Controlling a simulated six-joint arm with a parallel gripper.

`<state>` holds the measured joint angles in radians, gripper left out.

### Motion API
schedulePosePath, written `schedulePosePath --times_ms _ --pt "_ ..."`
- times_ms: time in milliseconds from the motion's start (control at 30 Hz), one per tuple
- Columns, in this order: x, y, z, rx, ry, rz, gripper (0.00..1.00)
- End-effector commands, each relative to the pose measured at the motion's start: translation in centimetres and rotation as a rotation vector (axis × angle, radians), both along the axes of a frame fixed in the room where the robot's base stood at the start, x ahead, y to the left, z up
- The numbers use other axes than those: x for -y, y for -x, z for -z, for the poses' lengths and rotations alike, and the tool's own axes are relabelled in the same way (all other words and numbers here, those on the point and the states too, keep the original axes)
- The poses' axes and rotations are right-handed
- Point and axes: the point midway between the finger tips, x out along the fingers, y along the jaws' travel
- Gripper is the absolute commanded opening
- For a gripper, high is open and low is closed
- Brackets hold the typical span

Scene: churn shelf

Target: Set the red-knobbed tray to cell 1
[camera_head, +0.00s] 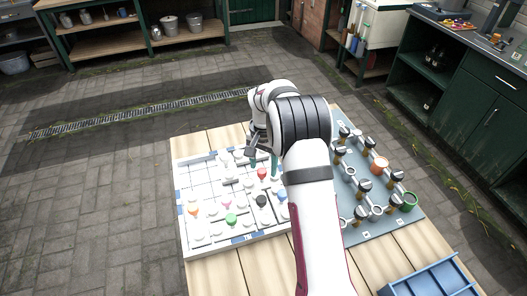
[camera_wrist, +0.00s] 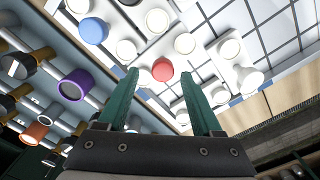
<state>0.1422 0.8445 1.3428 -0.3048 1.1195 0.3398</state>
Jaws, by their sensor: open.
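The red knob (camera_head: 262,173) of the red-knobbed tray stands at the right part of the white gridded board (camera_head: 196,166), among white round studs. It also shows in the wrist view (camera_wrist: 162,70), ahead of and between my fingertips. The tray body under it is partly hidden by studs and my arm. My gripper (camera_head: 263,158) has dark green fingers. They are open and empty, also in the wrist view (camera_wrist: 160,88), close to the red knob and not closed on it. I cannot read any cell number, so cell 1 cannot be told.
The board also carries orange (camera_head: 194,211), pink (camera_head: 227,204), green (camera_head: 231,219), black (camera_head: 261,201) and blue (camera_head: 282,196) knobs. A grey panel (camera_head: 385,228) with pipes, valves and rings lies on the right. A blue divided bin (camera_head: 435,280) is at the front right. My arm covers the middle.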

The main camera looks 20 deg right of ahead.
Motion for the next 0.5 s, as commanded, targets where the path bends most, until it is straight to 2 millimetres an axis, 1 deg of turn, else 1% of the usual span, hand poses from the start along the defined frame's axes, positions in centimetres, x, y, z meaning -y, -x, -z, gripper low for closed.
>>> schedulePosePath --times_ms 67,300,400,500 --pt "0.0 -0.1 -1.8 0.006 0.001 0.0 0.67" --pt "0.0 -0.1 -9.6 0.007 0.001 0.001 0.67" --pt "0.1 -0.1 -12.1 0.006 0.002 0.0 0.67" --pt "0.1 -0.1 -13.8 0.005 0.002 0.0 0.67"
